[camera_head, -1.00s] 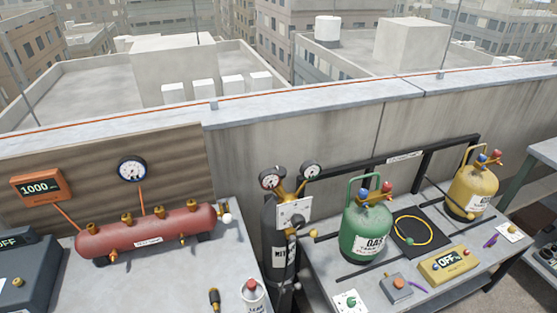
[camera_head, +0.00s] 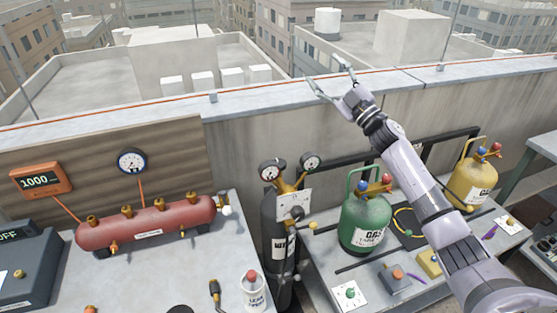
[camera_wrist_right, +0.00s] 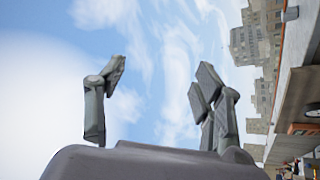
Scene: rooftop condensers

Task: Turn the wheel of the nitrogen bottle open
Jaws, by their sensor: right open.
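The nitrogen bottle (camera_head: 270,235) is a dark upright cylinder between the two benches in the head view. I cannot tell for sure which part is the wheel. My right gripper (camera_head: 329,77) is raised above and behind the bottle, near the parapet top, and touches nothing. In the right wrist view its fingers (camera_wrist_right: 155,90) are spread apart with only sky between them. My left gripper is not in view.
A red tank (camera_head: 150,222) and a leak spray can (camera_head: 253,290) stand on the left bench. A green gas cylinder (camera_head: 365,222) stands right of the bottle, close to my right arm. A yellow cylinder (camera_head: 475,180) is farther right. The parapet wall (camera_head: 240,150) runs behind.

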